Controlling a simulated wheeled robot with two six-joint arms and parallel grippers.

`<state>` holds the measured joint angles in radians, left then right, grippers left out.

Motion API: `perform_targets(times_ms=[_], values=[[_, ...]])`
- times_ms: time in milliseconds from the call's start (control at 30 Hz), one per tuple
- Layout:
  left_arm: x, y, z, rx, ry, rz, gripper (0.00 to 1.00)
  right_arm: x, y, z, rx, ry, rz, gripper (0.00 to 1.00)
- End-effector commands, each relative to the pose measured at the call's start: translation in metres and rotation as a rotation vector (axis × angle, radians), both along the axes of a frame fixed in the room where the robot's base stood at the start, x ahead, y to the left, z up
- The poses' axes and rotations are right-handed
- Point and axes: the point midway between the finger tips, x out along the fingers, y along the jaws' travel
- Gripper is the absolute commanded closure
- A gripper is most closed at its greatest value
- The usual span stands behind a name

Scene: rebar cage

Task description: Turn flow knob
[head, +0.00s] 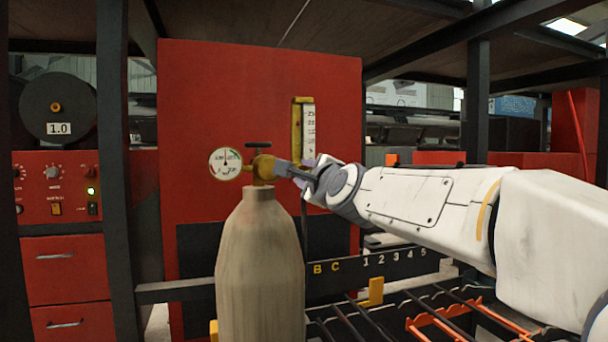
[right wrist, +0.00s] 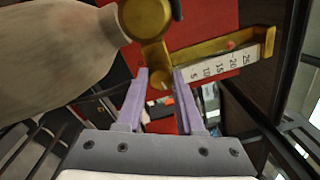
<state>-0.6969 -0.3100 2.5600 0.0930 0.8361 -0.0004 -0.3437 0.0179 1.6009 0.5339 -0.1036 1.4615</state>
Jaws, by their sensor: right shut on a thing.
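A tan gas cylinder (head: 260,265) stands upright in the head view, with a brass regulator (head: 263,167) on top. A round white gauge (head: 225,163) is on the regulator's left, and a yellow-framed flow scale (head: 304,130) rises on its right. My right gripper (head: 285,169) reaches in from the right at the regulator's right side. In the right wrist view its lilac fingers (right wrist: 159,92) are shut on the brass flow knob (right wrist: 158,79), which sits between their tips. The knob is mostly hidden by the gripper in the head view. My left gripper is not in view.
A red panel (head: 200,85) stands behind the cylinder. At left is a red welding unit (head: 45,215) with a wire spool (head: 58,106). A dark numbered rail (head: 390,257) and a rack of rods (head: 430,307) lie below my right arm. Dark posts frame the area.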

Motion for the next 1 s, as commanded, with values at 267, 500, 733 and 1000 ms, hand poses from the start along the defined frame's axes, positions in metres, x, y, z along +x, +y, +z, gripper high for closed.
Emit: perform_targets(times_ms=[267,500,733,1000], values=[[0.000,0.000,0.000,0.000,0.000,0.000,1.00,0.000,0.000,-0.002,-0.002,0.004,0.001,0.51],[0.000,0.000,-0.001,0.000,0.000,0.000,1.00,-0.005,-0.001,-0.001,0.000,0.001,0.002,0.51],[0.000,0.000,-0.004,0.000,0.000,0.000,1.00,-0.042,-0.012,-0.002,0.001,0.000,0.002,0.51],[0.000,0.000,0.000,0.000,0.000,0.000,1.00,-0.087,-0.026,-0.003,-0.002,0.002,0.002,0.51]])
